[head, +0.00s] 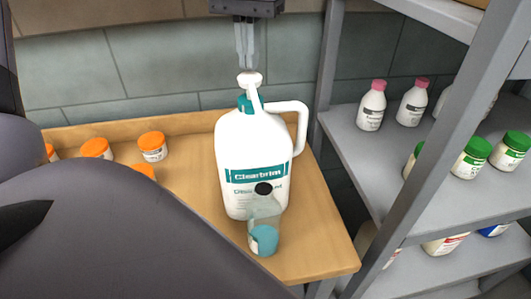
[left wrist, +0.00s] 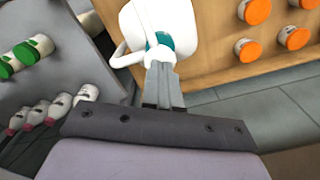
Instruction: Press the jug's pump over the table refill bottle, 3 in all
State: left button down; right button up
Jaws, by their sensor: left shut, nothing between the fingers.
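The white jug (head: 240,150) with a teal label stands upright on the wooden table (head: 318,250). Its white pump head (head: 250,79) sits on a teal collar. The small clear refill bottle (head: 264,212) stands right in front of the jug, with a dark round top and teal lower part. My left gripper (head: 247,66) is shut and empty, pointing down just above the pump head. I cannot tell whether it touches. My right gripper is not in view.
Several orange-lidded jars (head: 153,146) stand on the table's left part. A grey shelf rack (head: 350,150) at right holds pink-capped bottles (head: 372,105) and green-lidded jars (head: 472,158). My own dark arm covers the lower left. The table's front right corner is clear.

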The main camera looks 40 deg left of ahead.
aim_at(249, 75)
pick_arm(q)
jog(key=shift+f+b, duration=0.75)
jog(key=shift+f, duration=0.75)
jog(key=shift+r+p, duration=0.9)
jog(key=shift+p, duration=0.15)
jog(key=shift+r, duration=0.85)
jog(key=shift+r, duration=3)
